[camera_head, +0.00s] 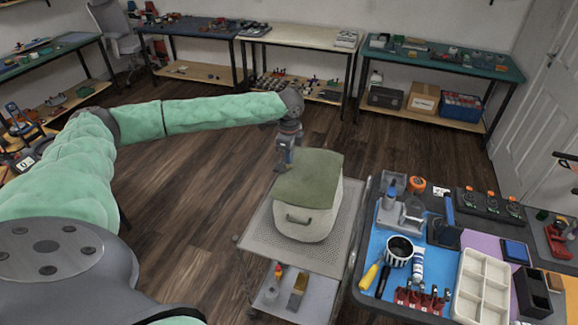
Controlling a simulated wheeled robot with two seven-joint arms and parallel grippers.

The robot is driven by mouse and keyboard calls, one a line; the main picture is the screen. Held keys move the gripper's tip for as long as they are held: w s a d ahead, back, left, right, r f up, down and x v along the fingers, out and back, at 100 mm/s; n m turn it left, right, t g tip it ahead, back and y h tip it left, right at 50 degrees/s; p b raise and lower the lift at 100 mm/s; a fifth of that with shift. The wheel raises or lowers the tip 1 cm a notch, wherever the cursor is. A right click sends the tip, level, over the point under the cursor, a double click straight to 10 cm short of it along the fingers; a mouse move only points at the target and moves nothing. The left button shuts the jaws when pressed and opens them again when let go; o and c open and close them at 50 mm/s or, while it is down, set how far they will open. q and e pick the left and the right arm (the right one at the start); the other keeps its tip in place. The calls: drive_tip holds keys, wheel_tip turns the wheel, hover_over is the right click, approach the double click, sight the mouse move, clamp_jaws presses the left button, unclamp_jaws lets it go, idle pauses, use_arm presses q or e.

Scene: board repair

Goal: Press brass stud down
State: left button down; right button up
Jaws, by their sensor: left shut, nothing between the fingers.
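My left gripper (283,163) is shut and empty, pointing down at the far left corner of a cream box (310,226) with a green cloth-like top (309,178). Whether its fingertips touch anything is too small to tell. The box stands on a perforated metal trolley (255,238) and has a dark handle on its near side. I cannot make out the brass stud; it may be hidden by the box or the gripper. My right gripper is not in view.
A workbench at the right holds a blue mat (376,246), a white compartment tray (482,287), a black-and-white cup (399,250) and several tools. The trolley's lower shelf bears a bottle (272,286) and a yellowish block (298,290). Wood floor (185,190) left of the trolley is clear.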

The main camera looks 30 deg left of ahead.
use_arm(q)
drive_tip(key=shift+f, duration=0.5)
drive_tip(key=shift+f, duration=0.4)
idle(0.7)
